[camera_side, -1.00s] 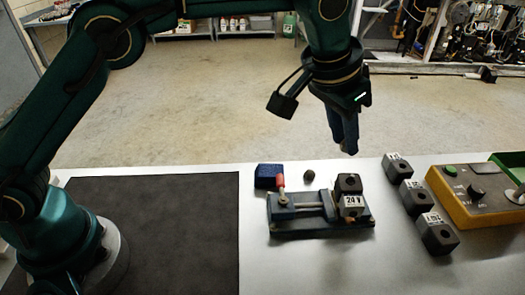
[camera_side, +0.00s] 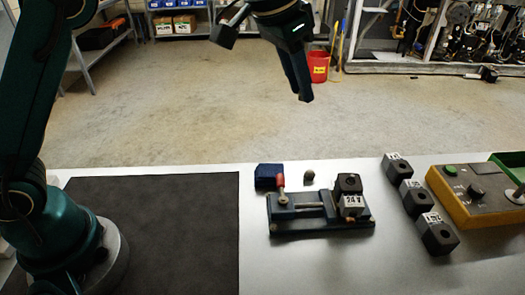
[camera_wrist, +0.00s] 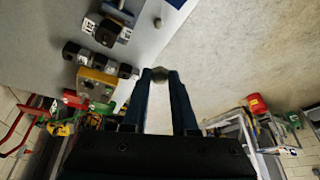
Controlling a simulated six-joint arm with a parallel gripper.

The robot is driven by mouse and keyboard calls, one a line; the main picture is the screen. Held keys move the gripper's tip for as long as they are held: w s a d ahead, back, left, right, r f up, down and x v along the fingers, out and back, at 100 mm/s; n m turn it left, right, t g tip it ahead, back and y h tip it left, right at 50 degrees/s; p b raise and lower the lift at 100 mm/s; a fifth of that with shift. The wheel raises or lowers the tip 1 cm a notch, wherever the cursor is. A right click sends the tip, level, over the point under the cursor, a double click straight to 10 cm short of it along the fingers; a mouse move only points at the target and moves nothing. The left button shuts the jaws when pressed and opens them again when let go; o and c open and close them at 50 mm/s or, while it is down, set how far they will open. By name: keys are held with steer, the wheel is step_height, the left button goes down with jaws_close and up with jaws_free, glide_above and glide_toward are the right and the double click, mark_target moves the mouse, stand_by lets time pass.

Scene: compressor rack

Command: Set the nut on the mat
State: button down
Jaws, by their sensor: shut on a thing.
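My gripper (camera_side: 304,98) is raised above the far edge of the table, fingers pointing down. In the wrist view its fingertips (camera_wrist: 160,75) are closed on a small grey nut (camera_wrist: 159,73). In the side view the nut cannot be made out between the fingers. The dark mat (camera_side: 160,230) lies flat on the left part of the table, below and to the left of my gripper. Its visible surface is bare. The mat is not seen in the wrist view.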

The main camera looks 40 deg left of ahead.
steer(key=s+a+f+n+g+y, duration=0.2)
steer(key=s+a+f+n+y, duration=0.15)
steer(key=s+a+n, duration=0.5)
steer(key=s+a+f+n+g+y, duration=0.15)
steer(key=s+a+f+n, duration=0.4)
steer(key=a+n, duration=0.6)
steer(key=m, duration=0.1)
glide_above(221, 182)
steer(key=d, duration=0.1)
steer(key=shift+t, duration=0.25)
step_height(221, 182, down, 7)
steer(key=shift+s+d+r, duration=0.1)
steer(key=shift+s+r, duration=0.05)
steer(key=shift+f, duration=2)
steer(key=shift+f, duration=0.15)
steer(key=c, duration=0.7)
jaws_free()
